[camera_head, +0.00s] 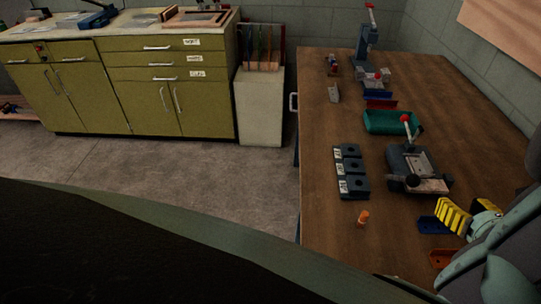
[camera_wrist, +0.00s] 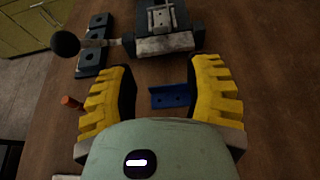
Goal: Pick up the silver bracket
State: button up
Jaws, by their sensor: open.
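A small silver-grey piece (camera_head: 334,92) stands on the far left part of the wooden bench in the head view; it looks like the silver bracket, but it is too small to be sure. My gripper (camera_head: 462,215) is at the near right of the bench, well away from that piece. Its yellow ribbed fingers are spread apart and empty in the wrist view (camera_wrist: 165,95). A blue bracket (camera_wrist: 170,96) lies on the bench in the gap between the fingers as seen there; it also shows beside my gripper in the head view (camera_head: 431,225).
On the bench (camera_head: 320,230) are an orange-red bracket (camera_head: 442,257), an orange peg (camera_head: 362,217), dark labelled blocks (camera_head: 351,172), a clamp fixture (camera_head: 418,168), a green tray (camera_head: 391,122) and a press (camera_head: 367,45). The bench's left strip is mostly clear.

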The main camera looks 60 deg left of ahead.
aim_at(429, 176)
jog(key=shift+x, duration=7.15)
jog(key=shift+r, duration=0.1)
jog(key=shift+w+d, duration=0.1)
jog(key=shift+d, duration=0.05)
grip_shut()
